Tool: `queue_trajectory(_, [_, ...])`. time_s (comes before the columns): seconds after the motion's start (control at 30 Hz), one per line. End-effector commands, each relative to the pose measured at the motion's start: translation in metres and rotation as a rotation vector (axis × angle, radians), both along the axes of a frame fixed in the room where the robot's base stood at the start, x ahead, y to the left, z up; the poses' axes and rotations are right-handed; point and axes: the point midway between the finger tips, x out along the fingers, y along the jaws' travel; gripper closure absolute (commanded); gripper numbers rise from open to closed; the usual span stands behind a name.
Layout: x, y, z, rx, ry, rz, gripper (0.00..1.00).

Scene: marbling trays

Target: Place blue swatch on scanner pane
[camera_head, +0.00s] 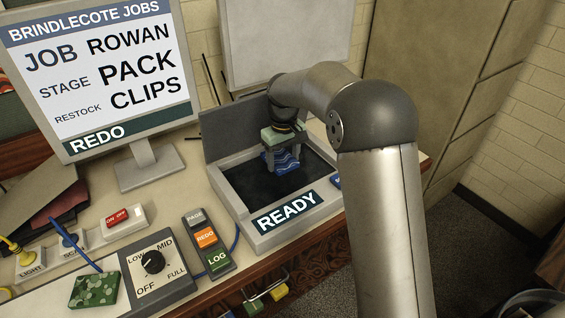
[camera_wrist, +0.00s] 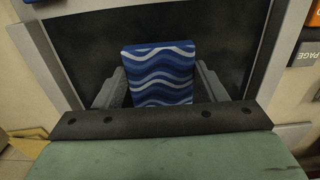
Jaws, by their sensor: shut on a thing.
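The blue swatch (camera_head: 286,162) has wavy white and light blue stripes. My gripper (camera_head: 282,164) is shut on it, over the dark scanner pane (camera_head: 254,194). In the wrist view the swatch (camera_wrist: 160,70) sits between the two grey fingers of my gripper (camera_wrist: 160,88), with the dark pane (camera_wrist: 90,50) behind it. I cannot tell whether the swatch touches the pane. The scanner (camera_head: 222,196) has a grey frame, a raised lid at the back and a front label reading READY. My gripper hides part of the pane.
A monitor (camera_head: 95,75) reading REDO stands left of the scanner. A button pad (camera_head: 207,243), a dial box (camera_head: 156,265) and a green patterned block (camera_head: 94,290) lie on the desk at left. A blue item (camera_head: 336,182) shows partly beside my arm at the scanner's right.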

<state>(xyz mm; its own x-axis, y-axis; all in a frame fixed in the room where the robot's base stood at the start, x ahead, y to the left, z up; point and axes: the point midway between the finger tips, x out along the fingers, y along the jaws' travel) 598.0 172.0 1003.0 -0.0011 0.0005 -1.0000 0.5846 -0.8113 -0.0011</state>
Motion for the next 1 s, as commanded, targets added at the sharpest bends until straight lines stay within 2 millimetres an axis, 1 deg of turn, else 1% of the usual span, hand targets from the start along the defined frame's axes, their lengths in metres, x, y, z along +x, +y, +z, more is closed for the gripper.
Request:
queue_trajectory(0.1, [0.008,0.003,-0.009,0.001,-0.001,0.0,0.58])
queue_trajectory(0.27, [0.014,0.004,-0.018,-0.001,0.001,0.001,0.58])
queue_trajectory(0.4, [0.014,0.005,-0.038,-0.001,0.003,0.001,0.58])
queue_trajectory(0.5, [0.014,0.005,-0.048,-0.001,0.001,0.001,0.58])
queue_trajectory(0.73, [0.014,0.004,-0.049,0.001,-0.001,0.0,0.58])
queue_trajectory(0.87, [0.014,0.004,-0.053,0.001,-0.001,0.0,0.58])
queue_trajectory(0.9, [0.014,0.004,-0.052,0.001,-0.001,0.0,0.27])
queue_trajectory(0.93, [0.014,0.004,-0.052,0.001,-0.001,0.0,0.19])
queue_trajectory(0.97, [0.014,0.004,-0.052,0.001,-0.001,0.0,0.14])
queue_trajectory(1.0, [0.014,0.004,-0.052,0.001,-0.001,0.0,0.14])
